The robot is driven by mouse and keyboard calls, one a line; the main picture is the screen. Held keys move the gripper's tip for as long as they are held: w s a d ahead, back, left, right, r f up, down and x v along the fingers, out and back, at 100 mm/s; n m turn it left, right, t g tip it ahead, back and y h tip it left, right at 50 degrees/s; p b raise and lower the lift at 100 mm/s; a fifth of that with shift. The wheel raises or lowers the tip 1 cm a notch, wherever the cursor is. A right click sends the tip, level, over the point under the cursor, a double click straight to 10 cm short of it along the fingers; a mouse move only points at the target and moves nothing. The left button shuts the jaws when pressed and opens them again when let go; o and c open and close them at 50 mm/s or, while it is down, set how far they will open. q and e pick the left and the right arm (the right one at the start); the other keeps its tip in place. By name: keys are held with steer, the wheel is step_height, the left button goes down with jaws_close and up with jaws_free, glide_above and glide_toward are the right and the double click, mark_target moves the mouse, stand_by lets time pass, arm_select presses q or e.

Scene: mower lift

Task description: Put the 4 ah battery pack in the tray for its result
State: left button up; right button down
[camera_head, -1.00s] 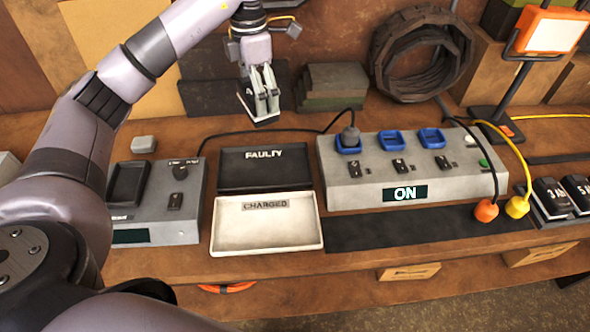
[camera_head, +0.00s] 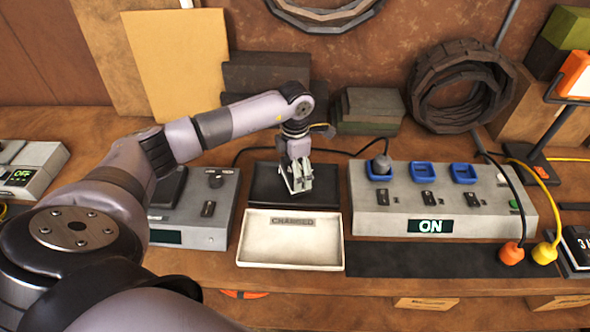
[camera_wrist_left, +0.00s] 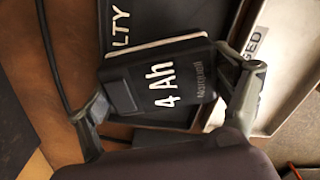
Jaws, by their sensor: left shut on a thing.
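My left gripper (camera_head: 299,190) is over the black FAULTY tray (camera_head: 268,192). In the left wrist view it is shut on the dark 4 Ah battery pack (camera_wrist_left: 165,85), with a finger at each side. The pack's label faces the wrist camera. Part of the FAULTY tray (camera_wrist_left: 120,25) shows beyond it. Whether the pack touches the tray is not clear. The white CHARGED tray (camera_head: 290,255) is empty, in front of the black tray; its edge also shows in the wrist view (camera_wrist_left: 280,75). My right gripper is not in view.
A grey tester (camera_head: 205,220) with a dark screen stands left of the trays. A grey box with blue sockets and an ON display (camera_head: 430,226) stands to the right. A black cable runs behind the trays. Orange and yellow plugs (camera_head: 511,254) lie at the right.

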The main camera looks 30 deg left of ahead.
arm_select(q)
steer(key=shift+f, duration=0.65)
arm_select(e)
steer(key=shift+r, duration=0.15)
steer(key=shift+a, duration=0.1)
arm_select(q)
steer(key=shift+f, duration=0.2)
steer(key=o, duration=1.3)
steer(key=shift+o, duration=1.4)
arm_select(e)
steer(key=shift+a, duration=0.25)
arm_select(q)
steer(key=shift+r, duration=0.1)
